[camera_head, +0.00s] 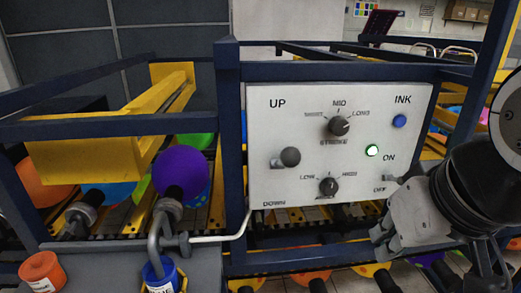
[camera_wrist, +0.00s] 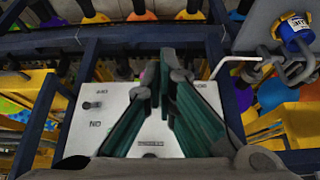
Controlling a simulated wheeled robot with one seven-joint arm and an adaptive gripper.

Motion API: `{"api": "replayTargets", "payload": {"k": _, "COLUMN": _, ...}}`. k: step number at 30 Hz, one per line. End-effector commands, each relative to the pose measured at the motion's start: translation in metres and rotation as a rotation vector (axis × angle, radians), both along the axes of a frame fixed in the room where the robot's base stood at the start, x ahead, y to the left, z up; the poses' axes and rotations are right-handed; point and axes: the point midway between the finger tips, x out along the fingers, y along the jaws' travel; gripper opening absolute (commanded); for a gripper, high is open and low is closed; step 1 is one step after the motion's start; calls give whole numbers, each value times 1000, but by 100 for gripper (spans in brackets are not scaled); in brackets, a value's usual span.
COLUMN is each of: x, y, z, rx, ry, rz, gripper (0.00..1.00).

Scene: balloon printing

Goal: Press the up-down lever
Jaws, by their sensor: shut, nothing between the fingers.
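The white control panel (camera_head: 355,112) faces me, with the words UP and DOWN at its left side. The up-down lever (camera_head: 289,157), a grey round-ended knob, sits between these words, nearer DOWN. My gripper (camera_head: 385,240) is in front of the panel's lower right corner in the head view, apart from the lever. In the wrist view its fingers (camera_wrist: 163,75) are shut and empty. They cover part of the panel (camera_wrist: 115,112), which appears upside down there. A grey rounded form lies beside the fingertips, and I cannot tell whether it is the lever.
A blue ink cup (camera_head: 160,275) and an orange cup (camera_head: 42,272) stand at lower left.

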Motion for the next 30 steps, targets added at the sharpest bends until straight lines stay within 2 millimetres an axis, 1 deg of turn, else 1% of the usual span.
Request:
{"api": "replayTargets", "payload": {"k": 2, "x": 0, "y": 0, "z": 1, "rx": 0, "ry": 0, "rz": 0, "gripper": 0}}
{"api": "replayTargets", "payload": {"k": 5, "x": 4, "y": 1, "z": 7, "rx": -4, "ry": 5, "rz": 0, "gripper": 0}}
{"api": "replayTargets", "payload": {"k": 8, "x": 13, "y": 5, "z": 23, "rx": -18, "ry": 20, "rz": 2, "gripper": 0}}
{"api": "replayTargets", "payload": {"k": 14, "x": 45, "y": 24, "z": 75, "rx": -57, "ry": 75, "rz": 6, "gripper": 0}}
{"api": "replayTargets", "payload": {"k": 15, "x": 52, "y": 29, "z": 86, "rx": -64, "ry": 86, "rz": 8, "gripper": 0}}
{"api": "replayTargets", "payload": {"k": 21, "x": 83, "y": 56, "z": 135, "rx": -89, "ry": 146, "rz": 14, "gripper": 0}}
{"api": "replayTargets", "payload": {"k": 30, "x": 123, "y": 97, "z": 196, "rx": -93, "ry": 229, "rz": 21, "gripper": 0}}
